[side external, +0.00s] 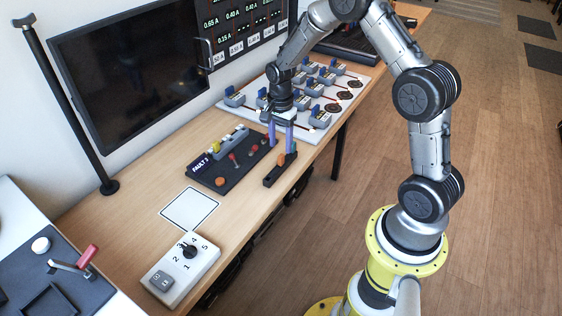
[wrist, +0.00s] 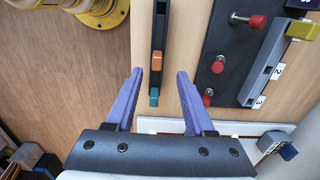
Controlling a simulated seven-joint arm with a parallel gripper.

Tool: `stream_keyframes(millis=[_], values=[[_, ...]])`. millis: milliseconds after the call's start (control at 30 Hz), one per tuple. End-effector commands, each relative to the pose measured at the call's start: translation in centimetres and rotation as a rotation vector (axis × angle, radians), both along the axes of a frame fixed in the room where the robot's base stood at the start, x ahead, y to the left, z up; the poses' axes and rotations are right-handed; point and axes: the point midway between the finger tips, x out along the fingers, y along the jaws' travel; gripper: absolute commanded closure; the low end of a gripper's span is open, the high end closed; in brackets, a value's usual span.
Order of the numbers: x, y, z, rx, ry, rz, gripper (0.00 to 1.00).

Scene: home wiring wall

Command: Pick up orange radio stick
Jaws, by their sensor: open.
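A slim black holder (side external: 285,170) lies near the front edge of the wooden table, with an orange piece (side external: 281,160) standing up from it. In the wrist view the black holder (wrist: 159,28) runs down from the top edge, with the orange piece (wrist: 156,61) and a teal piece (wrist: 154,97) near its lower end. My gripper (side external: 282,139) has two purple fingers and is open and empty above the holder. In the wrist view the orange piece appears between the fingertips of my gripper (wrist: 160,72); I cannot tell the height gap.
A black panel marked FAULT 3 (side external: 209,183), with red knobs and grey levers, lies beside the holder. A white board with several blue-grey switches (side external: 235,97) is behind my gripper. A white dial box (side external: 181,268) and a white-bordered square (side external: 190,208) are nearer the camera.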

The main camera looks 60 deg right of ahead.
Motion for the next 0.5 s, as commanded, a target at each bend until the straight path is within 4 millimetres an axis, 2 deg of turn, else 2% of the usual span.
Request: stream_keyframes(millis=[300,500], values=[[-0.6,0.5,-3.9,0.001,0.004,0.0,0.46],[-0.5,0.5,-5.3,0.001,0.002,0.0,0.46]])
